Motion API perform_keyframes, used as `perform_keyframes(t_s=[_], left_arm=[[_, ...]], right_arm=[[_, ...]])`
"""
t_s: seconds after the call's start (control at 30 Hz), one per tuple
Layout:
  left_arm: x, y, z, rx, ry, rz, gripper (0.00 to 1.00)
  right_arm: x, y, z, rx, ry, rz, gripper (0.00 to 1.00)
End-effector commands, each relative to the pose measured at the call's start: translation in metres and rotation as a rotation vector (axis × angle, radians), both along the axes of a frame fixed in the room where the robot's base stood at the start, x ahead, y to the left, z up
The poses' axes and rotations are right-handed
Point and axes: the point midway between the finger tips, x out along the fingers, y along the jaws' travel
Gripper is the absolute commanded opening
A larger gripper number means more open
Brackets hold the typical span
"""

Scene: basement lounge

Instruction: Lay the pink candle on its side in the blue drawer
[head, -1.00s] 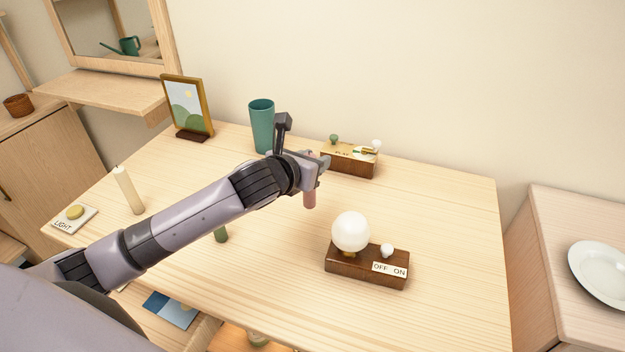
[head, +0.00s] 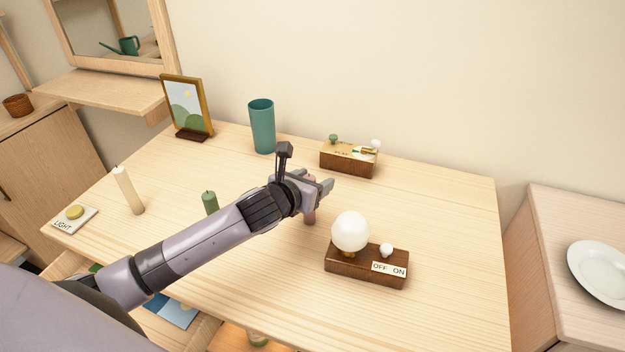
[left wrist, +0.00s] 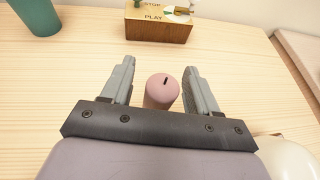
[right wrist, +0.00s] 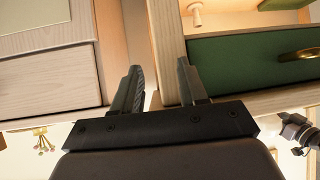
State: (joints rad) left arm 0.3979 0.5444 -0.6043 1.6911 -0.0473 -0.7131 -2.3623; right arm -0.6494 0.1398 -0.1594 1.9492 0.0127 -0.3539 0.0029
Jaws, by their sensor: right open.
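The pink candle (head: 310,214) is upright on the wooden table behind the round lamp, partly hidden by my left gripper. In the left wrist view its round top and dark wick (left wrist: 162,90) show between the two fingers. My left gripper (head: 319,187) is open around the candle, with a gap visible on its left side. My right gripper (right wrist: 160,85) is open and empty, in front of cabinet fronts. An open drawer at the lower left of the head view holds a flat blue item (head: 172,311). I cannot make out a blue drawer front.
The lamp base with switch (head: 365,266) stands just in front of the candle. A green candle (head: 209,202), cream candle (head: 128,190), teal cup (head: 262,127), picture frame (head: 187,107) and play box (head: 348,159) stand around. A green drawer front (right wrist: 255,65) shows in the right wrist view. The table's right side is clear.

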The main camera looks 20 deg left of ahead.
Motion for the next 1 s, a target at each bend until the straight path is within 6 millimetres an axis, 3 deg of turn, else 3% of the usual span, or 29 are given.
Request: perform_keyframes(t_s=[0.43,1.0], left_arm=[[-0.008,0.002,0.006,0.002,-0.001,-0.001,0.59],[-0.084,0.009,0.037,0.002,0.0,-0.002,0.59]], right_arm=[[0.0,0.0,-0.001,0.0,0.0,0.0,0.43],[0.0,0.0,-0.003,0.0,0.0,0.0,0.43]])
